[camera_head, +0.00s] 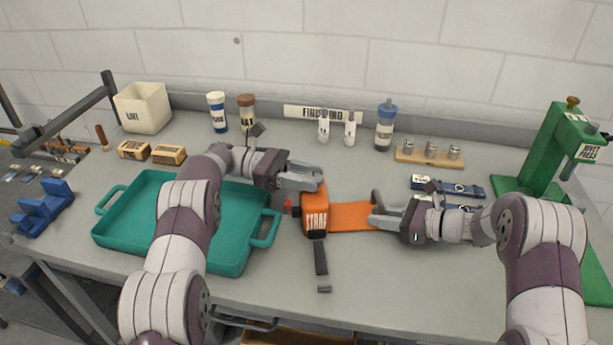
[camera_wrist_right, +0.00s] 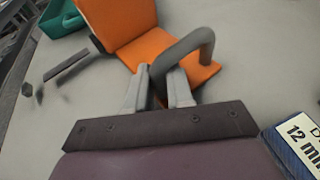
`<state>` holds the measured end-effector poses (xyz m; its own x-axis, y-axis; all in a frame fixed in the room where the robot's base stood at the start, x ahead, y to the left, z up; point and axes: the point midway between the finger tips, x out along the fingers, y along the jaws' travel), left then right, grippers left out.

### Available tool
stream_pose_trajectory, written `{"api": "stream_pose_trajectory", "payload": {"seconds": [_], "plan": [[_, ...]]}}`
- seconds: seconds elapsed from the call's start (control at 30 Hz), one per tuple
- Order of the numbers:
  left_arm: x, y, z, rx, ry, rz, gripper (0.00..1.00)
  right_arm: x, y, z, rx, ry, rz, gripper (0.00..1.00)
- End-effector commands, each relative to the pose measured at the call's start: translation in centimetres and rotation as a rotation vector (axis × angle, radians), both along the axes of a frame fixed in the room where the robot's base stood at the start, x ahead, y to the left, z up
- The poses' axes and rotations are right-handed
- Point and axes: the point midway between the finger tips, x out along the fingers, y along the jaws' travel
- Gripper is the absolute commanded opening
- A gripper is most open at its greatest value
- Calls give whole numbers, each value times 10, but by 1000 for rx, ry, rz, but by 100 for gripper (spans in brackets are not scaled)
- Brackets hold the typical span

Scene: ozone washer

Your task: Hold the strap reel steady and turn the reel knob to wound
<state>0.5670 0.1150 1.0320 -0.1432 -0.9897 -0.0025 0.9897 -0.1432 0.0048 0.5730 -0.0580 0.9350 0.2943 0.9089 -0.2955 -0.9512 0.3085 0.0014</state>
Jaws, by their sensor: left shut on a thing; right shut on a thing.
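The orange strap reel (camera_head: 316,221) stands on the grey table, its label facing the front. An orange plate (camera_head: 348,216) extends from it to the right. My left gripper (camera_head: 316,184) is shut on the top of the reel. My right gripper (camera_head: 378,214) is shut on a grey bent handle (camera_wrist_right: 198,40) at the plate's right end; the right wrist view shows the handle's lower part between the fingers. A small red knob (camera_head: 288,206) sits at the reel's left side. A dark strap (camera_head: 321,262) lies in front of the reel. I cannot tell which part is the reel knob.
A teal tray (camera_head: 103,240) lies left of the reel, under my left arm. Bottles and a block with metal pieces (camera_head: 428,157) line the back. The front table is mostly clear.

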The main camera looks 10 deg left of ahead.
Motion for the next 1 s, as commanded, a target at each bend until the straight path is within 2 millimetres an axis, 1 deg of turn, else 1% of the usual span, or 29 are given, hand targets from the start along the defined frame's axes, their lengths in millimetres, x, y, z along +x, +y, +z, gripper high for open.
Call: {"api": "stream_pose_trajectory", "payload": {"seconds": [0.2, 0.23, 0.27, 0.3, 0.53, 0.63, 0.77, 0.9, 1.0], "plan": [[0, 0, 0, 1, 0, 1, 11, 0, 0, 1, 0, -1, -1, 4], [0, 0, 0, 1, 0, 1, 48, 0, 0, 1, 0, -1, -1, 4], [0, 0, 0, 0, 0, 2, 58, 0, 0, 1, 1, -1, -1, 4], [0, 0, 0, 0, 0, 2, 65, 1, 0, 1, 1, -1, -1, 4], [0, 0, 0, 0, 0, 2, 65, 1, 0, 1, 1, -1, -1, 4], [0, 0, 7, 0, -2, 3, 65, 1, 0, 1, 1, -1, -1, 4], [0, 0, 34, 0, -5, 2, 65, 1, 0, 1, 1, -1, -1, 4], [0, 0, 68, 0, -4, 3, 65, 0, 0, 1, 1, -1, -1, 4], [1, 0, 86, 1, -2, 3, 65, 0, 0, 1, 1, -1, -1, 4]]}}
